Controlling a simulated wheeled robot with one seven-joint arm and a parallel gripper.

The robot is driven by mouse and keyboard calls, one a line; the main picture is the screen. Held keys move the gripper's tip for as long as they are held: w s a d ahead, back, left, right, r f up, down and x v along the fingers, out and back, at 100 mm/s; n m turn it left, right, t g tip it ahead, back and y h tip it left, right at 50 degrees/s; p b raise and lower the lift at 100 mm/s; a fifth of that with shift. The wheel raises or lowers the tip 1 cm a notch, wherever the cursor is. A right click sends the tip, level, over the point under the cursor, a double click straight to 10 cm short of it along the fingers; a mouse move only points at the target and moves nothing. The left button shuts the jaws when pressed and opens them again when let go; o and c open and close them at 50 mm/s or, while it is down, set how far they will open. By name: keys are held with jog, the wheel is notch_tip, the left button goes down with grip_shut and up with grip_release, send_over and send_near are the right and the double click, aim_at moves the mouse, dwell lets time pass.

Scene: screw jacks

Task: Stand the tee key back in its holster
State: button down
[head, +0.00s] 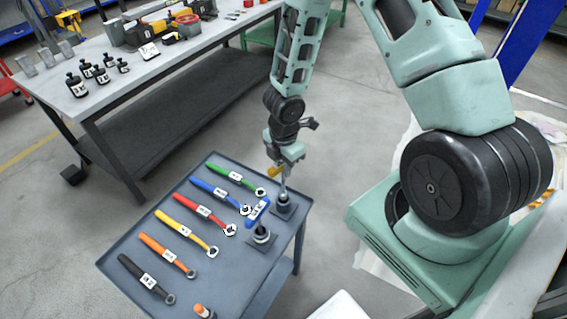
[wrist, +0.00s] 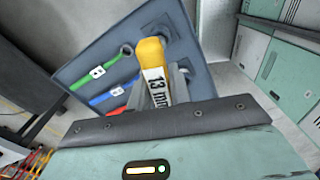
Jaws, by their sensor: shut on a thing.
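My gripper (head: 285,160) is shut on the tee key, whose yellow handle (wrist: 154,70) carries a white label reading "13 m…" in the wrist view. The yellow handle also shows at the gripper in the head view (head: 271,171). A thin metal shaft (head: 284,186) runs down from the gripper towards a dark round fitting on a square base (head: 283,209). I cannot tell whether the shaft touches or sits in that fitting. A second dark fitting (head: 262,238) stands nearer, with a blue labelled piece (head: 258,212) above it. Which piece is the holster is unclear.
A blue-grey tray table (head: 219,270) holds a row of labelled wrenches, including green (head: 232,178), red (head: 200,212) and black (head: 146,278) ones. An orange-topped piece (head: 203,311) is at its near edge. A workbench (head: 130,69) with dark weights stands behind, across open floor.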

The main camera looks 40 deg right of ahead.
jog(key=shift+f+b, duration=0.45)
jog(key=shift+b, duration=0.05)
dwell(0.8)
jog(key=shift+f+b, duration=2.65)
jog(key=shift+b, duration=0.05)
jog(key=c, duration=1.2)
grip_release()
notch_tip(320, 180, up, 18)
jog(key=p, duration=0.6)
jog(key=shift+f+p, duration=0.25)
jog(key=shift+p, duration=0.1)
